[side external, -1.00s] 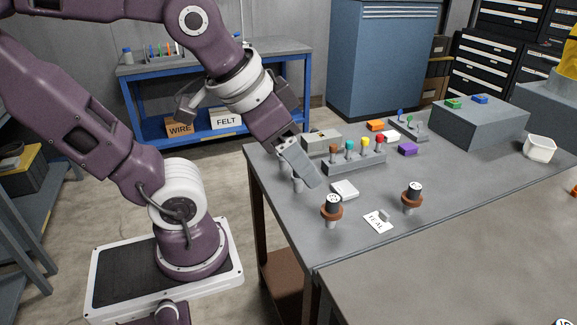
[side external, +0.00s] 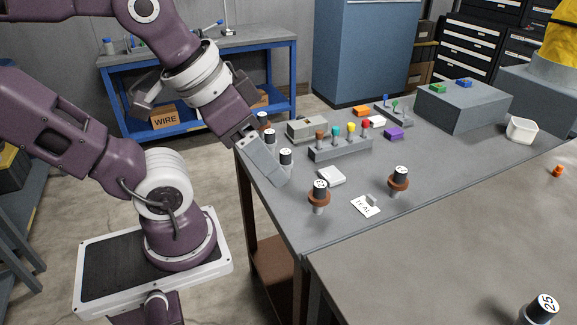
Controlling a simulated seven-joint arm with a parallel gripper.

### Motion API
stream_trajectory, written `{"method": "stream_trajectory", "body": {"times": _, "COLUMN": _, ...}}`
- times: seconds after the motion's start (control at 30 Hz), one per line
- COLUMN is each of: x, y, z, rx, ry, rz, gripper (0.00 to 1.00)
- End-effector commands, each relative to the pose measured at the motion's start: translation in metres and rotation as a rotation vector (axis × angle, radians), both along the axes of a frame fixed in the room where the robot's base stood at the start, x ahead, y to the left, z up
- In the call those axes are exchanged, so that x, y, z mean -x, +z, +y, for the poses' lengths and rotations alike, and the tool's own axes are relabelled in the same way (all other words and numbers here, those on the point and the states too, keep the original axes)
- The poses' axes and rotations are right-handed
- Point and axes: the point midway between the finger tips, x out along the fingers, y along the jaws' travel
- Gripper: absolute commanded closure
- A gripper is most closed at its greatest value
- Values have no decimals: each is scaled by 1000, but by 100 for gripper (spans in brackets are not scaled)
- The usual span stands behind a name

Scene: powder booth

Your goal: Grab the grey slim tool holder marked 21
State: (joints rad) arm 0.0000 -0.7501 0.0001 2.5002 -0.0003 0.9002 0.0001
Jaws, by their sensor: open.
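Several tool holders with dark tops and white number labels stand on the grey table (side external: 430,180). Three stand in a row by its left edge: a far holder (side external: 263,120), a middle holder (side external: 270,135) and a near holder (side external: 286,157). Two with brown collars, a left collared holder (side external: 319,193) and a right collared holder (side external: 399,180), stand nearer the front. Their numbers are too small to read, so I cannot tell which is 21. My gripper (side external: 284,181) is open, tilted down beside the row, and partly hides the near holder. I see nothing held.
A holder marked 25 (side external: 541,308) is at the bottom right. The table's right middle is clear.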

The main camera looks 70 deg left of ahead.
Motion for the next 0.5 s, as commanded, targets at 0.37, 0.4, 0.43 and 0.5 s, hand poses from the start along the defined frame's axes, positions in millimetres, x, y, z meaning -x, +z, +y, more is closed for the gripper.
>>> {"method": "stream_trajectory", "body": {"times": 0.37, "x": -2, "y": 41, "z": 0, "rx": 0, "ry": 0, "rz": -10, "gripper": 35}}
{"method": "stream_trajectory", "body": {"times": 0.4, "x": -3, "y": 55, "z": 4, "rx": -23, "ry": -9, "rz": -1, "gripper": 35}}
{"method": "stream_trajectory", "body": {"times": 0.43, "x": -9, "y": 42, "z": 25, "rx": -145, "ry": -67, "rz": 49, "gripper": 35}}
{"method": "stream_trajectory", "body": {"times": 0.5, "x": -20, "y": 28, "z": 69, "rx": -393, "ry": -208, "rz": 144, "gripper": 35}}
